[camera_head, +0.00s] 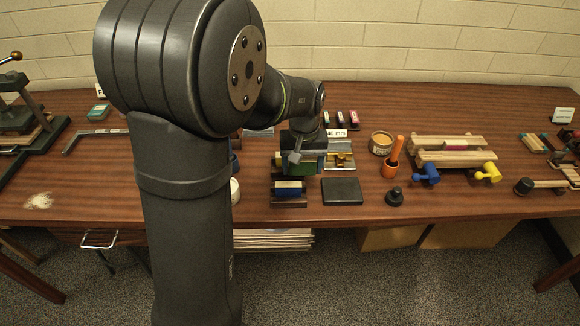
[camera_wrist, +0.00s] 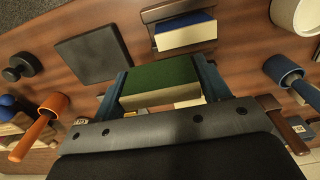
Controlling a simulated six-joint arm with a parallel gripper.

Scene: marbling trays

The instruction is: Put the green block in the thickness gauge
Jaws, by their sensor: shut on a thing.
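The green block (camera_wrist: 160,82) is held between the two blue fingers of my gripper (camera_wrist: 162,76) in the wrist view. In the head view the green block (camera_head: 312,162) is partly hidden by my gripper (camera_head: 302,165). A grey metal fixture with brass parts (camera_head: 342,160) stands just right of the block, beside a "40 mm" label (camera_head: 336,133); it may be the thickness gauge, and my arm hides part of it. I cannot tell whether the block touches anything below it.
A blue-and-white block (camera_head: 289,188) sits in a dark holder in front of my gripper. A dark flat slab (camera_head: 342,191) lies to its right, with a black knob (camera_head: 394,196) beyond.

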